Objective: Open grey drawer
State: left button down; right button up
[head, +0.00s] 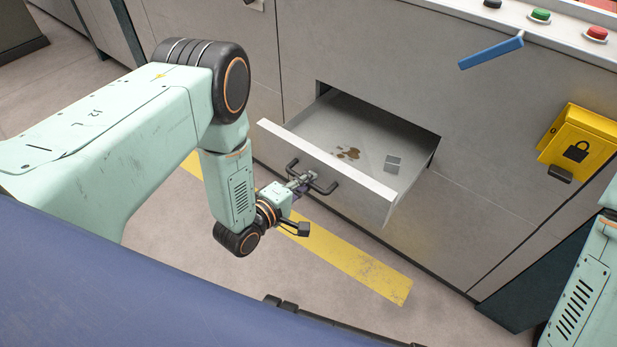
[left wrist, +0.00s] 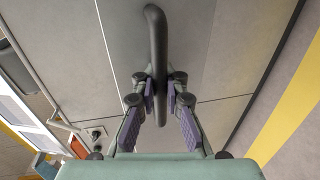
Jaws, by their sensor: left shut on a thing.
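The grey drawer (head: 345,158) stands pulled out of the grey machine front in the head view, its inside showing. Its front panel has a pale top edge and a dark bar handle (head: 321,187). My left gripper (head: 303,181) is at the handle and shut on it. In the left wrist view the dark handle (left wrist: 157,60) runs between the two purple-padded fingers of my left gripper (left wrist: 160,95). Part of my right arm shows at the right edge of the head view, but its gripper is out of view.
A small grey piece (head: 393,164) and brown stains lie in the drawer. A blue lever (head: 491,52), a green button (head: 540,16) and a red button (head: 596,34) are above. A yellow lock box (head: 580,142) is at right. A yellow floor stripe (head: 350,262) runs below the drawer.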

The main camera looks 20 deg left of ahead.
pick_arm(q)
jog(key=shift+s+a+r, duration=0.15)
jog(key=shift+s+r, duration=0.05)
jog(key=shift+s, duration=0.05)
jog(key=shift+w, duration=0.15)
jog(key=c, duration=1.4)
grip_release()
jog(key=shift+f, duration=0.15)
jog(key=shift+s, duration=0.2)
jog(key=v, duration=1.2)
